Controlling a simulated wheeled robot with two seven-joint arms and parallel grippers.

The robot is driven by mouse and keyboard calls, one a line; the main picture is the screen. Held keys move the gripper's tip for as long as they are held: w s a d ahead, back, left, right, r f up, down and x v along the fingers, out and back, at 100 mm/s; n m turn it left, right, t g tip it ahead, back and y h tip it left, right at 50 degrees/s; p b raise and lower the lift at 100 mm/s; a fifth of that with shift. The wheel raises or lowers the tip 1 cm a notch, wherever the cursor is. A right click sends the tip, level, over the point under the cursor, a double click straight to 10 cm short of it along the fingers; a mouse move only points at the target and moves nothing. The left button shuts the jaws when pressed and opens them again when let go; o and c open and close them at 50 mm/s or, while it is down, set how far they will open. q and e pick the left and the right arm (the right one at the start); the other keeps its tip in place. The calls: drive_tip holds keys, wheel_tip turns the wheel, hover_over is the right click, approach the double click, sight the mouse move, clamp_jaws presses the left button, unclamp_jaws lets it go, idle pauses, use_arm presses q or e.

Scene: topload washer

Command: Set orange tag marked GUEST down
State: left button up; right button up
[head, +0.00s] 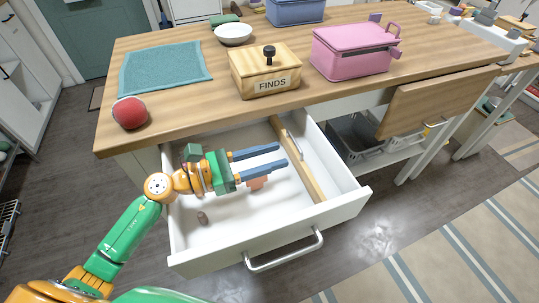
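A small orange piece (258,183), likely the tag, shows just below the lower finger of my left gripper, over the open white drawer. Its marking cannot be read, and the finger hides part of it. My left gripper (281,156) reaches into the drawer from the left. Its two blue fingers are apart, with nothing visible between the tips. Whether the orange piece touches the gripper or lies on the drawer floor is hard to tell. My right gripper is not in view.
The white drawer (225,253) has a wooden divider (300,170) and a small brown piece (202,217) at front left. The wooden tabletop (205,107) holds a FINDS box (265,72), pink box (350,52), red ball (131,113) and teal cloth (165,68). The drawer's front middle is clear.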

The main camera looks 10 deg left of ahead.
use_arm(q)
drive_tip(key=v, duration=0.4)
drive_tip(key=shift+r+b, duration=0.15)
drive_tip(key=shift+b, duration=0.2)
drive_tip(key=b+v, duration=0.1)
drive_tip(key=v, duration=0.7)
drive_tip(key=shift+r+b, duration=0.35)
drive_tip(key=shift+r, duration=0.1)
